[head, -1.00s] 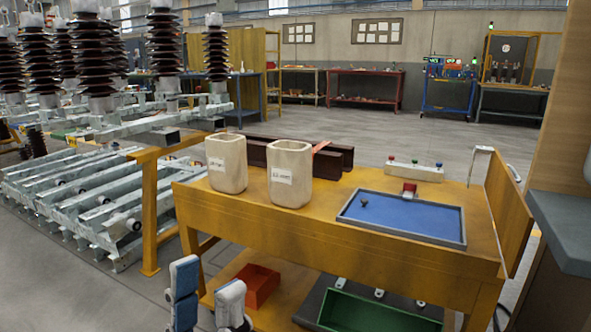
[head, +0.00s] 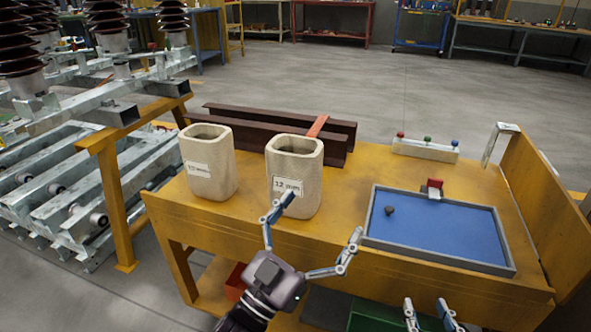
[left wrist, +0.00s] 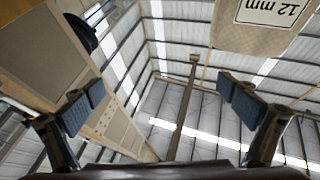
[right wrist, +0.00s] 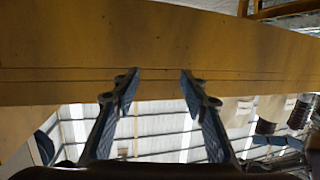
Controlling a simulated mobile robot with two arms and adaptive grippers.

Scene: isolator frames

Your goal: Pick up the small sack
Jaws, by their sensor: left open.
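Two open, cream sack-like containers stand upright on the yellow workbench: a left sack (head: 222,165) with a white label too blurred to read, and a right sack (head: 309,172) labelled "12 mm". They look about the same size. The right sack also shows at the top right of the left wrist view (left wrist: 238,38). My left gripper (head: 322,216) is open and empty in front of the right sack; one finger overlaps its lower front, and I cannot tell whether it touches. My right gripper (head: 426,304) is open and empty, low before the bench's front edge (right wrist: 60,75).
Dark red beams (head: 235,121) lie behind the sacks. A bar with coloured knobs (head: 425,149) stands at the back. A green bin (head: 372,318) is below the bench.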

